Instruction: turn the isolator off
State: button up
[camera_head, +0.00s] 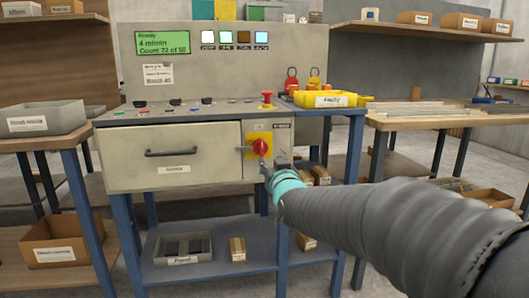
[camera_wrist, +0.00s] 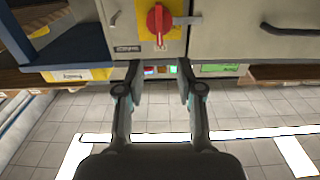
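The isolator is a red rotary knob (camera_head: 261,146) on a yellow plate, set in the grey panel right of the drawer. In the wrist view, which looks inverted, the red knob (camera_wrist: 158,20) is near the top centre with its grip bar roughly vertical. The yellow plate (camera_wrist: 175,33) surrounds it. My gripper (camera_wrist: 159,78) is open and empty, its two fingers spread below the knob in that picture, apart from it. In the head view my gripper is just below and right of the knob, largely hidden by my teal-banded wrist.
A drawer (camera_head: 171,157) with a dark handle is left of the isolator. A red push button (camera_head: 267,98) stands on the bench top above it. A yellow bin (camera_head: 325,99) sits at the bench's right. Blue legs (camera_head: 355,150) and a lower shelf (camera_head: 225,268) holding boxes are below.

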aim_at(262, 148)
jog(key=p+x, duration=0.1)
jog(key=x, duration=1.1)
jog(key=shift+w+f, duration=0.1)
jog(key=shift+w, duration=0.1)
grip_shut()
jog(key=shift+d, duration=0.1)
